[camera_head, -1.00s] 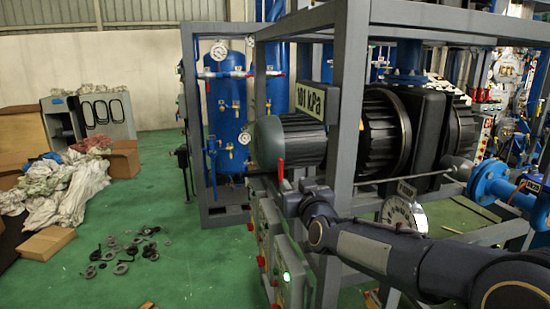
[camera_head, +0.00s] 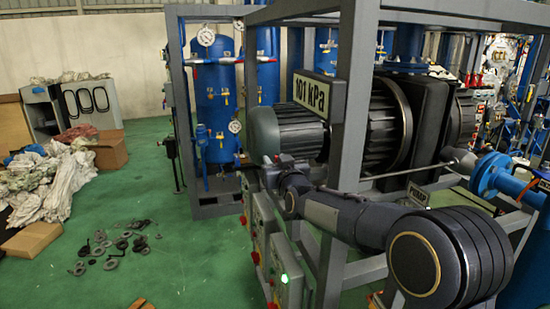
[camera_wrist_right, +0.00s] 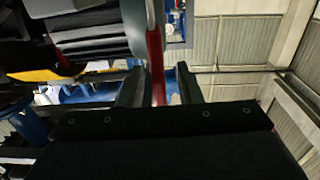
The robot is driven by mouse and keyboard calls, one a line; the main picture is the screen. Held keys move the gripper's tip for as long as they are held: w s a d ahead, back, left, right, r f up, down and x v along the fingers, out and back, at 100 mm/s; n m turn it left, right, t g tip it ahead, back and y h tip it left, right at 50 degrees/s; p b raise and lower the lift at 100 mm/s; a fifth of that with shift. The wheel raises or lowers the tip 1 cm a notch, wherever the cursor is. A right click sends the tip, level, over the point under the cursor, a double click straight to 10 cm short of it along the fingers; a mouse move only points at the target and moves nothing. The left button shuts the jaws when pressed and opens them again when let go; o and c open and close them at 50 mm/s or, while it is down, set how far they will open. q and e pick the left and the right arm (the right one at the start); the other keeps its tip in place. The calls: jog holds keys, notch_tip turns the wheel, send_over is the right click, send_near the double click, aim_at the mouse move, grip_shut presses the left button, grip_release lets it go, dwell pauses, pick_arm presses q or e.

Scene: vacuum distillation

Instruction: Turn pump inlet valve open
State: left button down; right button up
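The valve's red lever handle (camera_wrist_right: 156,70) stands upright in the right wrist view. It runs down between the two dark fingers of my right gripper (camera_wrist_right: 161,84). The fingers are apart, with a small gap beside the lever, so the gripper is open around it. In the head view my right gripper (camera_head: 274,160) is at the left side of the pump frame, below the grey-green motor (camera_head: 285,132). There the wrist and fingers hide the lever. My left gripper is not in view.
The grey steel frame (camera_head: 352,90) surrounds the pump, close to my right arm. A pressure display (camera_head: 309,95) reads 101 kPa. Control boxes (camera_head: 285,265) with a lit green button sit below. Blue tanks (camera_head: 216,100) stand behind. Green floor on the left holds scattered dark rings (camera_head: 110,245).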

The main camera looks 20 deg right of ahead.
jog(key=shift+w, duration=0.5)
jog(key=shift+c, duration=0.3)
grip_shut()
